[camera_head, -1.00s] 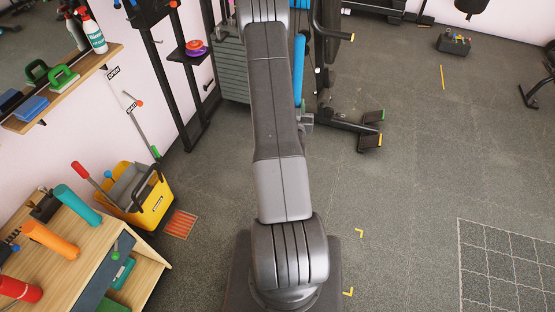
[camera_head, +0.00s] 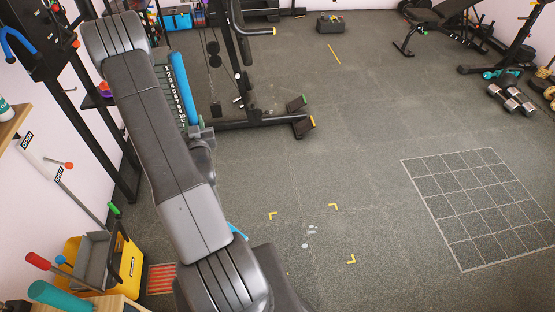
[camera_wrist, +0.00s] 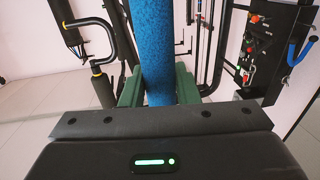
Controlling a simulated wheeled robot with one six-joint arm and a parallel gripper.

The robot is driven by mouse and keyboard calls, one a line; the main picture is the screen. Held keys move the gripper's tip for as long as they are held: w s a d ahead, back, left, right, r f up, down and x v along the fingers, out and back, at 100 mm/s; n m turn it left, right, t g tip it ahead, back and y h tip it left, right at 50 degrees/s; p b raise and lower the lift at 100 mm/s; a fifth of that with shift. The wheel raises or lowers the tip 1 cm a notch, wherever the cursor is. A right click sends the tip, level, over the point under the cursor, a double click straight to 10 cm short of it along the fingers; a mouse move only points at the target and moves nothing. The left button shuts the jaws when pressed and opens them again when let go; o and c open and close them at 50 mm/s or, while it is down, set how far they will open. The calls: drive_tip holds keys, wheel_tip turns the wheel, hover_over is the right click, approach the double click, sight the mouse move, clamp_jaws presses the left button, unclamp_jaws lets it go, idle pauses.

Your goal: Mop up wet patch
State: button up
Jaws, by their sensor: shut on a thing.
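My gripper (camera_wrist: 158,88) has its two green fingers shut on a blue, rough-textured roll (camera_wrist: 155,40), which stands upright between them. The roll also shows in the head view (camera_head: 182,88), raised beyond my arm at upper left. Whether it is a towel or a foam roll I cannot tell. A small patch of pale, wet-looking spots (camera_head: 309,236) lies on the grey floor right of my arm, among yellow corner marks (camera_head: 334,206). The gripper is well apart from this patch. A light-blue piece (camera_head: 238,231) on the floor is partly hidden by my arm.
A yellow mop bucket (camera_head: 128,262) stands at lower left beside an orange-striped floor patch (camera_head: 161,279). A gym machine with foot pads (camera_head: 297,103) stands beyond my arm. A white grid (camera_head: 480,205) marks the floor at right.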

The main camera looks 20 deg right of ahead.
drive_tip(key=s+d+f+m+g+h+b, duration=0.1)
drive_tip(key=s+d+f+m+h+b, duration=0.1)
drive_tip(key=d+b, duration=0.7)
drive_tip(key=s+d+f+m+g+h+b, duration=0.2)
drive_tip(key=d+f+h+b, duration=0.4)
drive_tip(key=b, duration=0.9)
drive_tip(key=s+d+f+m+g+h+b, duration=0.2)
drive_tip(key=s+d+f+m+h+b, duration=0.2)
drive_tip(key=d+f+b, duration=0.4)
drive_tip(key=shift+d+f+m+b, duration=0.25)
drive_tip(key=shift+d+m+b, duration=0.05)
drive_tip(key=shift+d+b, duration=1.8)
drive_tip(key=shift+s+a, duration=0.1)
wheel_tip(320, 180, down, 5)
drive_tip(key=b, duration=0.5)
